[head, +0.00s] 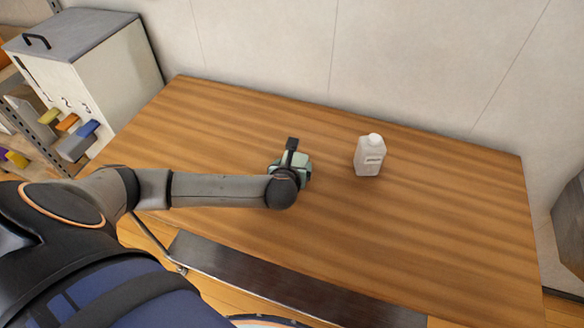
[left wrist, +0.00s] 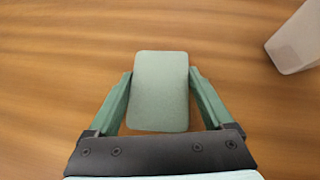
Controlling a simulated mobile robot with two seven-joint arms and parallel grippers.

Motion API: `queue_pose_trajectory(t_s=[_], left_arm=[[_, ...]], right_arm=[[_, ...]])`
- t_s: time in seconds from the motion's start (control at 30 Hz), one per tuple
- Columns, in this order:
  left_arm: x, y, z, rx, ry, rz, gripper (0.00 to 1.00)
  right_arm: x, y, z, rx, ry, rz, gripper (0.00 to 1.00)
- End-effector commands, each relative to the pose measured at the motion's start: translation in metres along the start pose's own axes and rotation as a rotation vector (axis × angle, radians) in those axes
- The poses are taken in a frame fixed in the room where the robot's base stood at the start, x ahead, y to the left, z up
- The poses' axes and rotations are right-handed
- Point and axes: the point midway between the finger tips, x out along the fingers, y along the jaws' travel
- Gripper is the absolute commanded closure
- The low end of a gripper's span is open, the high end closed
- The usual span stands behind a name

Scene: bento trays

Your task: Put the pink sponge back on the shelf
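A pale green, rounded block like a sponge (left wrist: 160,90) is between the fingers of my left gripper (left wrist: 160,75) in the left wrist view. The fingertips meet its two long sides, so the gripper looks shut on it. In the head view my left gripper (head: 292,162) points down at the middle of the wooden table, and the arm partly hides the block. I cannot tell whether the block touches the tabletop. No pink sponge shows in either view. My right gripper is not in view.
A white bottle (head: 369,156) stands upright on the table (head: 450,220), right of my left gripper. A grey-lidded white cabinet (head: 110,70) and a metal shelf (head: 40,130) with coloured items stand at the left. The table's right side is clear.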

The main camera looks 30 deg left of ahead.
Motion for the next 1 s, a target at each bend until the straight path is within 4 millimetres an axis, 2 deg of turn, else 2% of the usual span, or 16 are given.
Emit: queue_pose_trajectory(t_s=[0.03, 0.1, 0.17, 0.2, 0.47, 0.63, 0.73, 0.77, 1.0], left_arm=[[0.0, 0.0, 0.0, 0.0, 0.0, 0.001, 0.6], [0.0, 0.0, 0.0, 0.0, 0.0, 0.001, 0.67], [0.0, 0.0, 0.0, 0.0, 0.0, 0.001, 0.67], [0.0, 0.0, 0.0, 0.0, 0.0, 0.001, 0.75], [-0.001, 0.0, 0.002, 0.0, 0.0, 0.001, 0.76], [-0.009, 0.0, 0.012, -0.001, -0.002, -0.002, 0.76], [-0.022, -0.001, 0.029, -0.001, -0.004, -0.003, 0.76], [-0.029, -0.002, 0.028, -0.001, -0.001, -0.005, 0.76], [-0.094, -0.009, 0.042, -0.001, -0.002, -0.006, 0.77]], right_arm=[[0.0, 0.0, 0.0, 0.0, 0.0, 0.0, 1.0], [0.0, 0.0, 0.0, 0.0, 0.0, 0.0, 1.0], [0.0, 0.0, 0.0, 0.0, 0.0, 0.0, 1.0], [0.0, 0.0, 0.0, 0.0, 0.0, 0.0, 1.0], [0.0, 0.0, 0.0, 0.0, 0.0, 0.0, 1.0], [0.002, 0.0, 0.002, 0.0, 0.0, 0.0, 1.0], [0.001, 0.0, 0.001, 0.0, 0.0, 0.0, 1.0], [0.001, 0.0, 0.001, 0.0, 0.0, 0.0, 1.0], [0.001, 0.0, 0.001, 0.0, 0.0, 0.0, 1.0]])
